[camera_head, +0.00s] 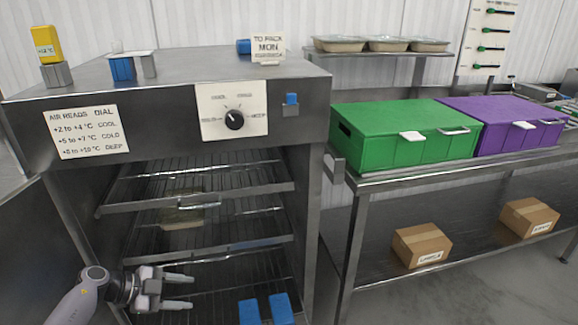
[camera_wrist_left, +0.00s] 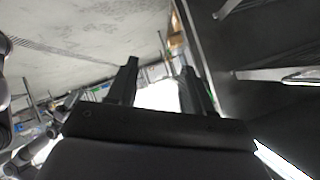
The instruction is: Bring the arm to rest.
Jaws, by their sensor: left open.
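My left gripper (camera_head: 190,291) is at the lower left of the head view, in front of the open cabinet (camera_head: 318,150) and level with its lower part. Its two fingers point right and stand apart with nothing between them. In the left wrist view the fingers (camera_wrist_left: 160,85) are also apart and empty, with a bright blurred background between them. A pale container (camera_head: 182,216) sits on a wire shelf inside the cabinet, above the gripper and apart from it. My right gripper does not show.
The cabinet's open door (camera_head: 35,260) stands at the left, close to my left arm. Two blue blocks (camera_head: 265,310) show at the bottom edge. A green box (camera_head: 400,135) and a purple box (camera_head: 500,125) stand on the steel bench, with cardboard boxes (camera_head: 421,245) on its lower shelf.

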